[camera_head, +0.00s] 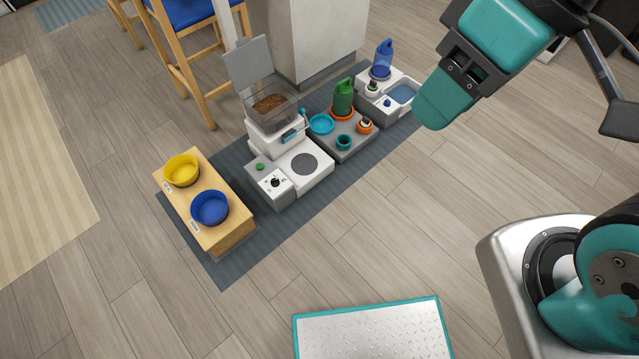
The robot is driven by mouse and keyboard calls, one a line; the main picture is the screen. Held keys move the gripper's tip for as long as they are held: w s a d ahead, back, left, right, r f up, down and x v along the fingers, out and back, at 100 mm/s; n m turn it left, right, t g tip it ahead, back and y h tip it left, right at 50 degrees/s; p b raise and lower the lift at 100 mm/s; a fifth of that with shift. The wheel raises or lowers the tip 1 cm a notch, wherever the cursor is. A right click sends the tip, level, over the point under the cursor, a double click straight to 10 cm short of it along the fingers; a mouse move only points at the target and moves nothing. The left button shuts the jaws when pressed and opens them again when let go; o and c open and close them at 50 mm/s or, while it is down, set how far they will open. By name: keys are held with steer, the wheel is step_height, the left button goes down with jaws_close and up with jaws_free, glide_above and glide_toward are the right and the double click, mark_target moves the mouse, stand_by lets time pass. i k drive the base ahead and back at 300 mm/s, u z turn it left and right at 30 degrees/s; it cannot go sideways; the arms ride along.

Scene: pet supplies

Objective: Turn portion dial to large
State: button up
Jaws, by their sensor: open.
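The white and grey pet feeder (290,166) stands on the dark mat, left of the middle of the view. Its dial (275,183) is a small black knob on a pale panel at the front left. Marks surround the dial, but they are too small to read. A green button (260,167) sits beside the panel. The clear hopper (270,102) on top holds brown kibble, and its lid stands raised. My gripper (445,98) is at the upper right, well apart from the feeder. It is open, though its fingers overlap from this angle, and nothing shows in it.
A wooden stand with a yellow bowl (182,170) and a blue bowl (210,208) is left of the feeder. A grey tray (349,149) with a green bottle (343,97) and a water unit (404,95) are right.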

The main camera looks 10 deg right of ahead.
mark_target(274, 182)
steer(key=z, duration=0.65)
steer(key=k, duration=0.9)
steer(key=z, duration=0.65)
steer(key=i, duration=1)
steer(key=u, duration=0.8)
steer(key=i, duration=0.7)
steer(key=u, duration=1.2)
steer(key=i, duration=0.45)
steer(key=u, duration=0.5)
